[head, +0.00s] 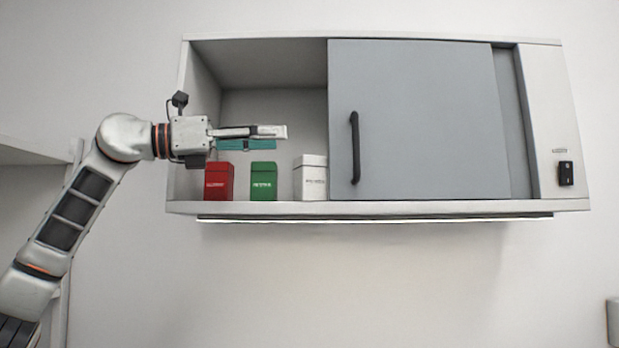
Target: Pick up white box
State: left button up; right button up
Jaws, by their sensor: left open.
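The white box (311,178) stands upright on the cabinet floor, at the right end of a row of three boxes. It is close to the left edge of the grey sliding door. My left gripper (282,133) reaches into the cabinet's open left part from the left side. Its fingers point right, above the green box and up and left of the white box. The gripper is open and holds nothing that I can see. My right gripper is not in view.
A red box (219,180) and a green box (263,181) stand left of the white box. The wall cabinet (380,208) has a grey sliding door (425,120) with a black handle (354,147) covering its middle and right. A black switch (566,173) sits at the far right.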

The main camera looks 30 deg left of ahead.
aim_at(298, 162)
pick_arm(q)
jog(key=shift+n+y, duration=0.3)
jog(key=shift+y, duration=0.5)
jog(key=w+f, duration=0.4)
jog(key=shift+a, duration=0.25)
jog(key=x, duration=0.2)
jog(key=p+x, duration=0.1)
jog(key=x, duration=0.2)
jog(key=shift+d+r, duration=0.1)
jog(key=shift+r, duration=0.1)
jog(key=shift+s, duration=0.1)
jog(key=c, duration=1)
